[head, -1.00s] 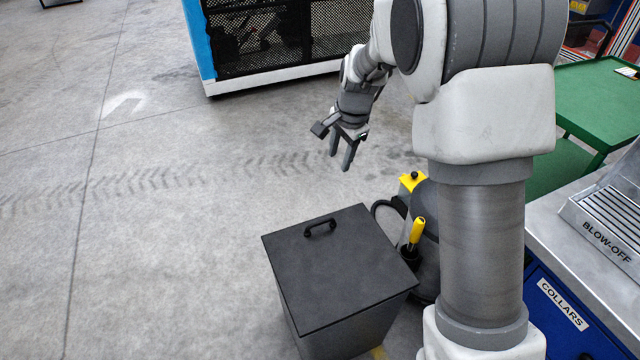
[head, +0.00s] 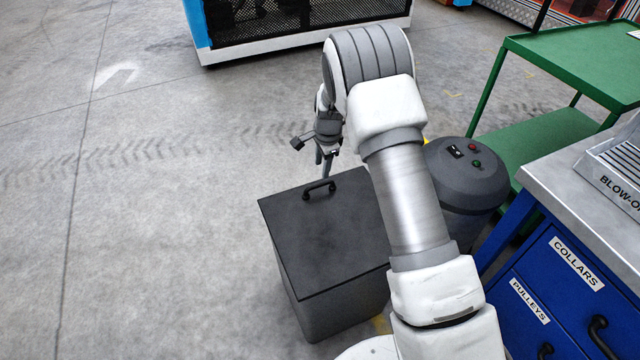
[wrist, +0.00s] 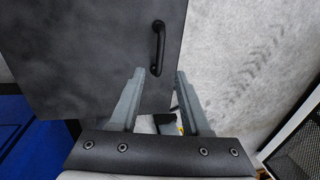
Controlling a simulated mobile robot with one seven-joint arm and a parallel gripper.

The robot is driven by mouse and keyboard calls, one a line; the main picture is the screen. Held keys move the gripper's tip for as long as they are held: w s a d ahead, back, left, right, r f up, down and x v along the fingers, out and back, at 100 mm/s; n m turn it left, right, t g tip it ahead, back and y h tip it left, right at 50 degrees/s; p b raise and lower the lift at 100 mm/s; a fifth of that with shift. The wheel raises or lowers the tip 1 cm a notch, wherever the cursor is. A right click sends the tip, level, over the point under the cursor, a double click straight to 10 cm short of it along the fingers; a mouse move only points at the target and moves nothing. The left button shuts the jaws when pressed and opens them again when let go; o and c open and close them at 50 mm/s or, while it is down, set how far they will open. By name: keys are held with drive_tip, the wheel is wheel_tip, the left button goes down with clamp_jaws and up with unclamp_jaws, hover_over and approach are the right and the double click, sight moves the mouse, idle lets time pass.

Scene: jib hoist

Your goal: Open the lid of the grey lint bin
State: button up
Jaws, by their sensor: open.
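The grey lint bin (head: 330,308) stands on the floor, with its flat dark lid (head: 325,240) shut. A black bar handle (head: 319,189) is on the lid near its far edge. My gripper (head: 325,172) is open and empty, pointing down just beyond the handle. In the wrist view the lid (wrist: 95,50) fills the upper left, and the handle (wrist: 157,48) lies ahead of my open fingers (wrist: 160,75), apart from them. My arm hides the right side of the bin in the head view.
A round dark vacuum drum (head: 465,185) stands right of the bin, partly behind my arm. Blue drawers (head: 560,290) and a green cart (head: 575,60) are on the right. A mesh-sided cage (head: 300,25) stands at the back. The floor on the left is clear.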

sight(320, 184)
drive_tip(key=f, duration=0.2)
drive_tip(key=w+f+b, duration=0.1)
drive_tip(key=f, duration=0.2)
drive_tip(key=f+b, duration=0.1)
drive_tip(key=f, duration=0.2)
drive_tip(key=shift+w+a+f, duration=0.1)
drive_tip(key=shift+w+a, duration=0.15)
drive_tip(key=shift+a, duration=0.05)
clamp_jaws()
idle(1.0)
